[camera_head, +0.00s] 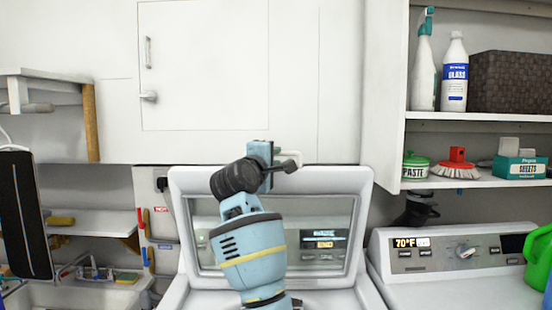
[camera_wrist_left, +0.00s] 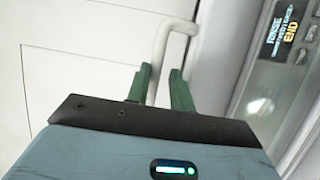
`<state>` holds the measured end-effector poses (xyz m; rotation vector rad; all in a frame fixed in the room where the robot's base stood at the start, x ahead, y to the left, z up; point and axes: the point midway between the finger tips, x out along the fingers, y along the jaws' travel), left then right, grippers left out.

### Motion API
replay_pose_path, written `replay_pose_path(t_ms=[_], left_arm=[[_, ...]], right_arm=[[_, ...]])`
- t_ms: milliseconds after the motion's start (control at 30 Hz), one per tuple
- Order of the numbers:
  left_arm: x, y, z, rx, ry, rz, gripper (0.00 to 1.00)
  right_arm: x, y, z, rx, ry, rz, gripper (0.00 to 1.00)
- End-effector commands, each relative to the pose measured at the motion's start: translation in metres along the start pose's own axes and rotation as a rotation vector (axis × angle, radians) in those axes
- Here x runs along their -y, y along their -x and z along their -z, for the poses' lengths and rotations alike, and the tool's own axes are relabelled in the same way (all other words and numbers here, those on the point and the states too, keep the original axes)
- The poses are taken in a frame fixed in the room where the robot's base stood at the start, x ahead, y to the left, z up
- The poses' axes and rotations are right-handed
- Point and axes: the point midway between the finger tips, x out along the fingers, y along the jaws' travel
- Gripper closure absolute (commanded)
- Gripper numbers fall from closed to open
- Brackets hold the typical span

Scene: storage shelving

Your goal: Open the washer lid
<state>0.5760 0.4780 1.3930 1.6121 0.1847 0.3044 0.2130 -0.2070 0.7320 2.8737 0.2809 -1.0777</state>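The washer's lid (camera_head: 357,185) stands raised, a white frame with a clear window. The washer's control panel (camera_head: 323,240) shows through the window; its display also appears in the left wrist view (camera_wrist_left: 280,32). A thin white bent handle (camera_head: 292,154) shows at the lid's top edge. My left gripper (camera_head: 278,163) is at this handle. In the left wrist view the handle (camera_wrist_left: 160,45) runs down between the two green fingers (camera_wrist_left: 161,85). The fingers are apart, with a gap beside the handle on the right. My left arm hides the washer's middle. My right gripper is out of view.
A second machine (camera_head: 460,290) with a dial stands at the right, with a green jug (camera_head: 540,255) at its edge. Shelves (camera_head: 470,183) with bottles and boxes are above it. A white cabinet door (camera_head: 205,65) is behind the lid. A sink (camera_head: 80,292) is at the left.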

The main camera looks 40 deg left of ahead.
Motion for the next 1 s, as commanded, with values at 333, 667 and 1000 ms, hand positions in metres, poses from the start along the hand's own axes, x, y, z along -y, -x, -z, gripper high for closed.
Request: replay_pose_path(t_ms=[333, 667, 1000], left_arm=[[0.000, 0.048, 0.000, 0.000, 0.000, -0.001, 0.78], [0.001, 0.064, -0.001, 0.000, 0.000, 0.001, 0.78], [0.001, 0.064, -0.001, 0.001, 0.000, 0.001, 0.78]], right_arm=[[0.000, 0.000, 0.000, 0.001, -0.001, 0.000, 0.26], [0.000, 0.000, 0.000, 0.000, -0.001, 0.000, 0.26], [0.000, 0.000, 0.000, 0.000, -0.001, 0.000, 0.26]])
